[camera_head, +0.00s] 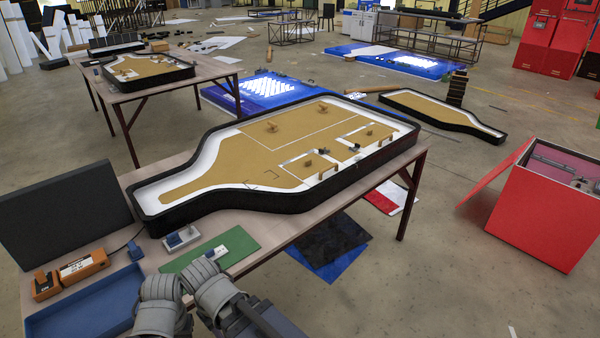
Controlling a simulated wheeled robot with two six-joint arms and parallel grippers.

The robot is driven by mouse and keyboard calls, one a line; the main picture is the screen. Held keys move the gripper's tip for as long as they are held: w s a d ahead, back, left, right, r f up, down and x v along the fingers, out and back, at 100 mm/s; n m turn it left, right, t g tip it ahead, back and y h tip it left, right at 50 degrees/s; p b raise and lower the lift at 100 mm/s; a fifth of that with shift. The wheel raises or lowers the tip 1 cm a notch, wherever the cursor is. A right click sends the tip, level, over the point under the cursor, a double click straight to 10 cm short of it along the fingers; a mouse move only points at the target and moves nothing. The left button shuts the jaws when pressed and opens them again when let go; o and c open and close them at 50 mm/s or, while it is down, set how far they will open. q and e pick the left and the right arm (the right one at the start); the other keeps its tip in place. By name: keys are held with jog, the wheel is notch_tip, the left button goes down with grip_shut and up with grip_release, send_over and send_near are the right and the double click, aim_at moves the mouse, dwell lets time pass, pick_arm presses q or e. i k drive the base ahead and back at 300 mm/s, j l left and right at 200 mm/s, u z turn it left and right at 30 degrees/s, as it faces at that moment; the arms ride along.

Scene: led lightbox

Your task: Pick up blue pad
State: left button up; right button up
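A small blue block (172,240) sits on a white base on the near table, beside the light box. It may be the blue pad, but I cannot tell. A green mat (240,246) lies to its right, with a small white-and-blue piece (211,254) on it. A flat blue sheet (326,270) lies on the floor, partly under a dark sheet. Grey jointed parts of my arms show at the bottom, over the near table edge and close to the mat. No fingertips can be made out, and I see nothing held.
A bottle-shaped light box (175,214) fills much of the near table. A blue tray (90,312), orange devices (84,266) and a dark panel (62,213) stand at left. An open red box (545,215) stands on the floor at right. Floor between is mostly clear.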

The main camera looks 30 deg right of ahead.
aim_at(135, 252)
jog(key=i+l+u, duration=0.25)
jog(key=i+l, duration=0.25)
jog(key=i+l+u, duration=0.25)
jog(key=i+l, duration=0.35)
jog(key=i, duration=0.05)
